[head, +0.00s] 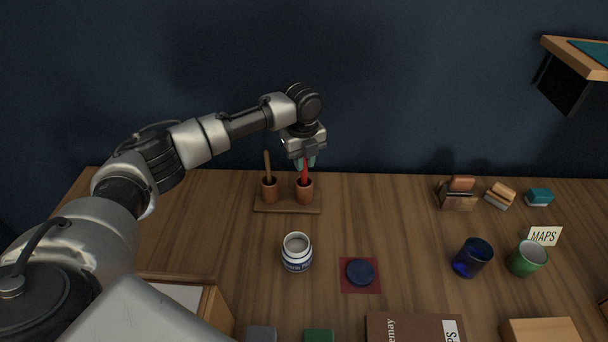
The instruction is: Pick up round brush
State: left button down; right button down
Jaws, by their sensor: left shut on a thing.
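A red-handled brush (305,174) stands upright in the right cup (304,191) of a small wooden holder (287,209). Its lower end is hidden in the cup. My left gripper (305,161) is above this cup, its fingers shut around the top of the red handle. A second brush with a brown handle (267,163) stands in the left cup (269,191), apart from the gripper. I cannot tell from here which brush head is round. My right gripper is not in view.
A white jar (297,253) and a dark blue disc (360,272) on a red mat (346,286) stand in front of the holder. Blue (472,258) and green (527,258) cups stand at right. A shelf (577,56) overhangs the upper right.

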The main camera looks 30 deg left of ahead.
pick_arm(q)
notch_tip(320, 180, up, 9)
jog(key=shift+r+b, duration=0.1)
jog(key=shift+b, duration=0.85)
jog(key=shift+r, duration=0.45)
